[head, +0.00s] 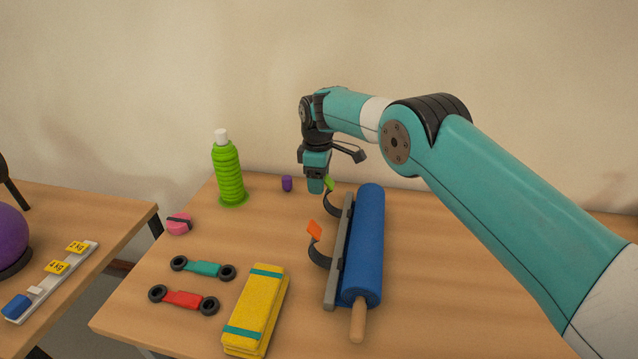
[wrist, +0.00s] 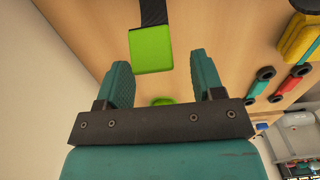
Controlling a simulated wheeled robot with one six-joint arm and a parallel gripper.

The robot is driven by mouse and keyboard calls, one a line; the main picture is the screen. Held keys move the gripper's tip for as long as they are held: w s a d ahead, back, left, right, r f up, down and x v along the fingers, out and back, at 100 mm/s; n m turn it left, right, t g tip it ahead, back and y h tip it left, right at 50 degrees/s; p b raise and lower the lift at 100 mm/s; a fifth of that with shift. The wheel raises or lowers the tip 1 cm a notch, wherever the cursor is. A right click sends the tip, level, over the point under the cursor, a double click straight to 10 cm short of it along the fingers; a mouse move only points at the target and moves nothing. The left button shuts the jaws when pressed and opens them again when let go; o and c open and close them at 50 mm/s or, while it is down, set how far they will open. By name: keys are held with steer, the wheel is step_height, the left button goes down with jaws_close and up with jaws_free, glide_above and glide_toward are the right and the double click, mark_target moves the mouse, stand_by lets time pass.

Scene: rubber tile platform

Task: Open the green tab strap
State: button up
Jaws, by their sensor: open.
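The green tab (head: 329,184) is on the free end of a dark curved strap (head: 332,204) at the far end of a grey bar (head: 338,255). A blue roll (head: 367,240) lies along the bar's right side. The strap curls out to the left of the bar. My gripper (head: 316,187) points down at the tab, just to its left. In the wrist view the green tab (wrist: 151,50) is just beyond the two spread fingertips (wrist: 160,72), apart from both. The gripper is open and empty.
An orange tab strap (head: 314,231) curls out nearer on the same bar. A green bottle (head: 228,170) and a purple cylinder (head: 287,184) stand left of my gripper. A yellow block (head: 256,310) and red and teal bars (head: 184,300) lie in front. The table's right side is clear.

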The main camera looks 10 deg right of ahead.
step_height(320, 180, up, 16)
steer(key=p, duration=0.3)
steer(key=shift+r+p, duration=0.15)
steer(key=shift+p, duration=0.2)
